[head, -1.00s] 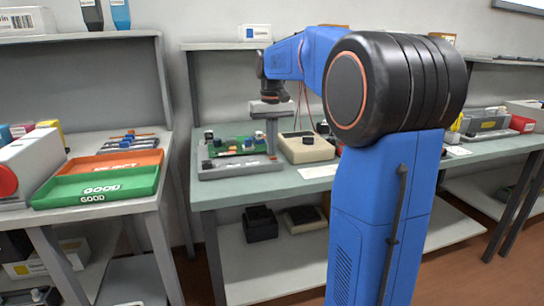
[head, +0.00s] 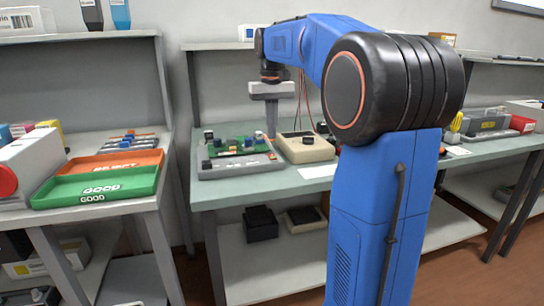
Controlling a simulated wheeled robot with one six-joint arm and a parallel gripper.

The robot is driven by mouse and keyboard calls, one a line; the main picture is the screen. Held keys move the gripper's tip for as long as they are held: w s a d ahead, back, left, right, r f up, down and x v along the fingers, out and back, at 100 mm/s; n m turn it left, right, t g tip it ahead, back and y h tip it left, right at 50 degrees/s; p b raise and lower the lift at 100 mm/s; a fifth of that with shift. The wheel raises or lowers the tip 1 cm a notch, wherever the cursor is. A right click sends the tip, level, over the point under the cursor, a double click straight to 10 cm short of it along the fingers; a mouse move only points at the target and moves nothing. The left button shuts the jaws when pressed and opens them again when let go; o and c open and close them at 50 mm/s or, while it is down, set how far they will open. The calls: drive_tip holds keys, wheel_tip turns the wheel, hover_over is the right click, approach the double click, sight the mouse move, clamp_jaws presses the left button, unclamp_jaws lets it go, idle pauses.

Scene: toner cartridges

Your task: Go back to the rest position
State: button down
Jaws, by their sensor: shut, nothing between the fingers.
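My gripper (head: 272,132) points straight down at the end of the blue arm, above the middle workbench (head: 240,190). Its fingers are together with nothing between them. The fingertips are just behind the right part of a grey fixture (head: 240,169) that bears a green circuit board (head: 232,151). From this view I cannot tell how high the fingertips are over the bench.
A beige box with a dark top (head: 305,147) stands right of the gripper. A green tray (head: 100,186) and an orange tray (head: 118,163) lie on the left bench. A shelf with a white box (head: 246,33) runs behind the arm. The floor between the benches is clear.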

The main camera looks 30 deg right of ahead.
drive_tip(key=shift+r, duration=0.6)
drive_tip(key=s+a+f+n+t, duration=0.1)
drive_tip(key=s+a+f, duration=0.2)
drive_tip(key=s+a, duration=0.35)
drive_tip(key=s+a+f+n+t, duration=0.1)
drive_tip(key=s+a+f, duration=0.3)
drive_tip(key=s, duration=0.5)
drive_tip(key=s+a+f+n+t, duration=0.1)
drive_tip(key=s+a+f, duration=0.4)
drive_tip(key=s+f, duration=0.9)
drive_tip(key=shift+s+a+f+t, duration=0.15)
drive_tip(key=shift+s+f+t, duration=0.3)
drive_tip(key=shift+t, duration=0.45)
